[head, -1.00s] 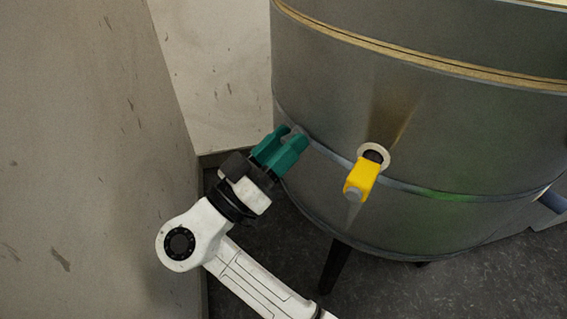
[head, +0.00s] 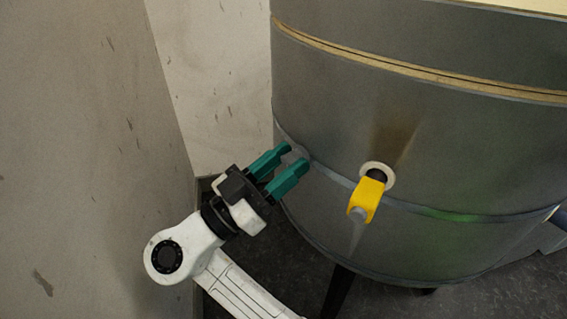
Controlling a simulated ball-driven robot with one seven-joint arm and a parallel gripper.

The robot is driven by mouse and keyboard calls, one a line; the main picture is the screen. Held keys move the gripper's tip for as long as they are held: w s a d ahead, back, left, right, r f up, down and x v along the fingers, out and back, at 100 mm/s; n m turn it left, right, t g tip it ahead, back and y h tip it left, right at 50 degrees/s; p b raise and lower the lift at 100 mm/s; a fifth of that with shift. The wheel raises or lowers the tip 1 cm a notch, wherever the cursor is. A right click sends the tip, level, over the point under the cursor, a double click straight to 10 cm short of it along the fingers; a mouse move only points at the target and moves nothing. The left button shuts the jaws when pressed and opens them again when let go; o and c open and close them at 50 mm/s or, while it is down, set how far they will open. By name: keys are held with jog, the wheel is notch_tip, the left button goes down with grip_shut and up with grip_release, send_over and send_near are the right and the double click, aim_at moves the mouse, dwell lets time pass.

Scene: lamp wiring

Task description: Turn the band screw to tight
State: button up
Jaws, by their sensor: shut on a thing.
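A large grey metal drum (head: 440,130) fills the right side of the head view, with a thin metal band (head: 335,176) around its lower part. My gripper (head: 294,158), with two green fingers, reaches up to the band on the drum's left side. A small grey piece, the band screw (head: 297,153), shows between the fingertips, and the fingers are shut on it. The fingers hide most of it, so its exact shape and how far it is turned cannot be told.
A yellow tap (head: 367,200) sticks out of the drum to the right of my gripper. A plain wall (head: 90,150) stands close on the left. The dark floor (head: 300,255) and a drum leg (head: 338,292) show below.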

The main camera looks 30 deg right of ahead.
jog(key=shift+s, duration=0.15)
jog(key=o, duration=1)
jog(key=r, duration=0.1)
jog(key=r+p, duration=0.1)
jog(key=r, duration=0.1)
jog(key=r+p, duration=0.1)
jog(key=shift+s+r, duration=0.15)
jog(key=shift+s, duration=0.15)
jog(key=s+r+p, duration=0.1)
jog(key=s+r, duration=0.1)
jog(key=s+r+p, duration=0.1)
jog(key=r+p, duration=0.1)
jog(key=shift+s+r, duration=0.2)
jog(key=shift+s, duration=0.15)
jog(key=s+r+p, duration=0.3)
jog(key=s+r, duration=0.1)
jog(key=s, duration=0.5)
jog(key=shift+s, duration=0.3)
jog(key=shift+r, duration=0.1)
